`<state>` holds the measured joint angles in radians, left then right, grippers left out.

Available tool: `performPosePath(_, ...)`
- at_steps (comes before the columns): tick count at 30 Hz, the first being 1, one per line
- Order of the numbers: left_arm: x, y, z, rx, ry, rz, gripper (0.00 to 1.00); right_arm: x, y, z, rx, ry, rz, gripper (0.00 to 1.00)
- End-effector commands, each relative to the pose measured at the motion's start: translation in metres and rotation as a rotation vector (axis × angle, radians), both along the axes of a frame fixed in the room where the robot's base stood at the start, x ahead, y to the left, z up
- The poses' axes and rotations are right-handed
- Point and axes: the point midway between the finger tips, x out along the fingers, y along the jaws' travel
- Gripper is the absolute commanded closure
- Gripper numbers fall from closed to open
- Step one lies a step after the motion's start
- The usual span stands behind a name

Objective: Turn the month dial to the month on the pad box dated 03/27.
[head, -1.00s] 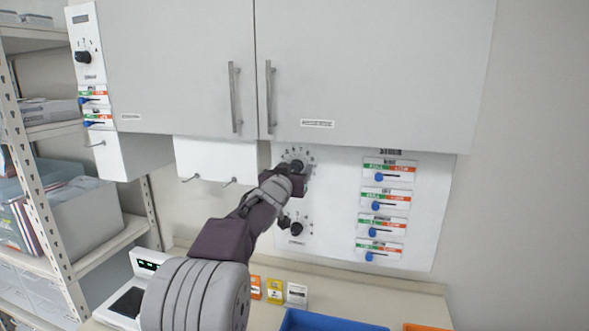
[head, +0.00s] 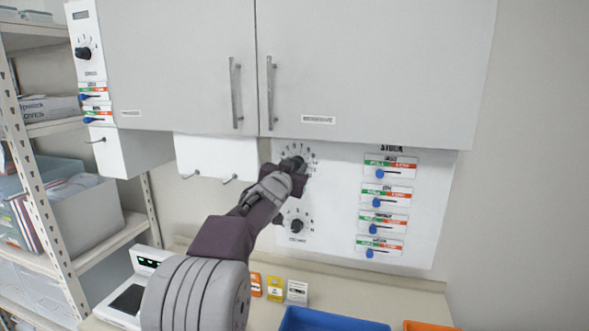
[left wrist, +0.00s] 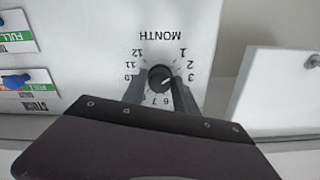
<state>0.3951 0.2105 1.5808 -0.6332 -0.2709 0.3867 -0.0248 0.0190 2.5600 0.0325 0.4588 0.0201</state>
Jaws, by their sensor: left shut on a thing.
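The month dial (left wrist: 160,77) is a black round knob on a white panel, ringed by printed numbers under the word MONTH. In the head view its knob (head: 292,162) is partly covered by my left gripper (head: 290,172). In the left wrist view my left gripper (left wrist: 160,88) has one finger on each side of the knob, shut on it. The knob's pointer setting is too small to read surely. Small boxes stand on the counter: an orange one (head: 256,286), a yellow one (head: 275,289) and a white one (head: 297,293). Their dates are unreadable. My right gripper is out of view.
A second black dial (head: 296,226) sits below the month dial. Several blue stock sliders (head: 377,203) are on the panel's right. Grey cupboards (head: 360,70) hang above. A blue tray (head: 330,320) is on the counter, with a shelf rack (head: 45,190) at left.

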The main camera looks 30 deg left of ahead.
Motion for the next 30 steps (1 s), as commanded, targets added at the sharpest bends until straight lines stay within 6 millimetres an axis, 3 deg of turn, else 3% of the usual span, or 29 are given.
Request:
performPosePath(15,0.000,0.000,0.000,0.422,0.100,0.001,1.00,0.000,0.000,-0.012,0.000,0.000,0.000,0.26)
performPosePath(30,0.000,0.000,0.000,0.615,0.147,0.000,1.00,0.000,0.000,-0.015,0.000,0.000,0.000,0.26)
